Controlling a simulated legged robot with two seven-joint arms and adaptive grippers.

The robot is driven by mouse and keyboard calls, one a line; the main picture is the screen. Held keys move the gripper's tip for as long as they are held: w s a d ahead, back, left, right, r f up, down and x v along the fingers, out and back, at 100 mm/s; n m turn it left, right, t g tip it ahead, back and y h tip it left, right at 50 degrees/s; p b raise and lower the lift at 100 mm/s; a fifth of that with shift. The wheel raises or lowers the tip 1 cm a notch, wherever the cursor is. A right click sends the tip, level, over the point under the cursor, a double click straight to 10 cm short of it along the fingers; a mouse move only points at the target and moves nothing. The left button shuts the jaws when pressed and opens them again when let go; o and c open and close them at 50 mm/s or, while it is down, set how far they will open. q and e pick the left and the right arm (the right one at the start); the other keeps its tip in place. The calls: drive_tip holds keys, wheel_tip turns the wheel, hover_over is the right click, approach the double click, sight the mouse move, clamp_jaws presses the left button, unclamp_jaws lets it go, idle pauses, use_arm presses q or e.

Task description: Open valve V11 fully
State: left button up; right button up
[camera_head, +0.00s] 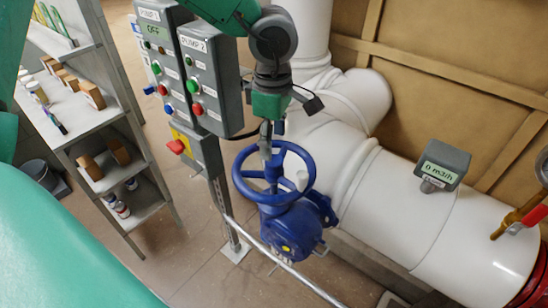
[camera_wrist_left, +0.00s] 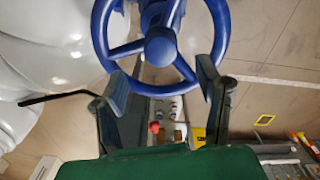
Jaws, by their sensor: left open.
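The valve is a blue handwheel (camera_head: 238,173) with spokes on a blue gear body (camera_head: 290,232), beside the large white pipe. No V11 label is readable. My left gripper (camera_head: 268,143) reaches down from the top of the head view to the far rim of the wheel. In the left wrist view, the wheel's hub (camera_wrist_left: 160,47) and spokes lie just ahead of my left gripper (camera_wrist_left: 165,82). Its two fingers are spread apart, near the rim on both sides, with nothing clamped between them. Whether they touch the rim cannot be told. My right gripper is not in view.
Pump control boxes (camera_head: 210,80) and a red switch box (camera_head: 195,150) stand left of the wheel. The white pipe (camera_head: 400,215) carries a flow display (camera_head: 443,164) reading 0 m3/h. A metal rail (camera_head: 285,265) runs below. Shelves (camera_head: 95,110) stand at left.

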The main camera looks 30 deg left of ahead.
sight(274, 160)
use_arm(q)
drive_tip(key=m, duration=0.4)
drive_tip(key=shift+d, duration=0.15)
drive_tip(key=m, duration=0.4)
drive_tip(key=shift+f+b, duration=0.45)
drive_tip(key=shift+f, duration=2.95)
